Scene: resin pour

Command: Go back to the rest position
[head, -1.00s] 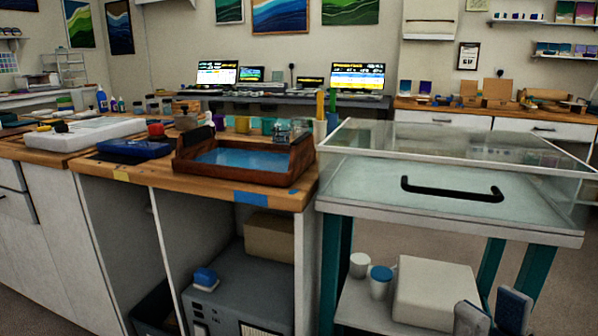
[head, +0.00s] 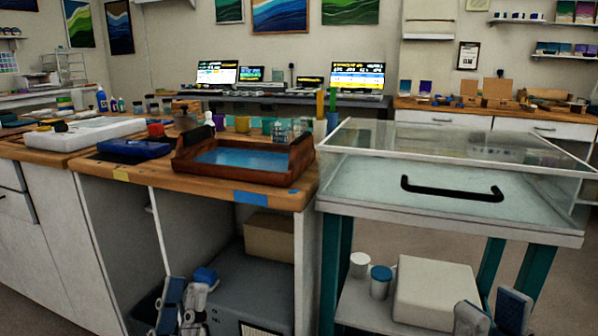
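My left gripper (head: 184,298) is low at the bottom edge of the head view, in front of the bench's open lower bay. Its fingers are partly cut off and seen at an angle, so its opening is unclear. I see nothing held in it. My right gripper (head: 492,312) is at the bottom right, in front of the cart's lower shelf. Its two fingers stand apart with nothing between them. Both grippers are below the worktop and clear of the wooden tray (head: 190,171) with blue resin in it.
The wooden bench (head: 225,190) stands ahead on the left. A teal-legged cart (head: 420,222) with a clear cover and black handle (head: 452,196) stands on the right. Its lower shelf holds a white box (head: 433,292) and cups. A grey cabinet (head: 250,290) sits under the bench.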

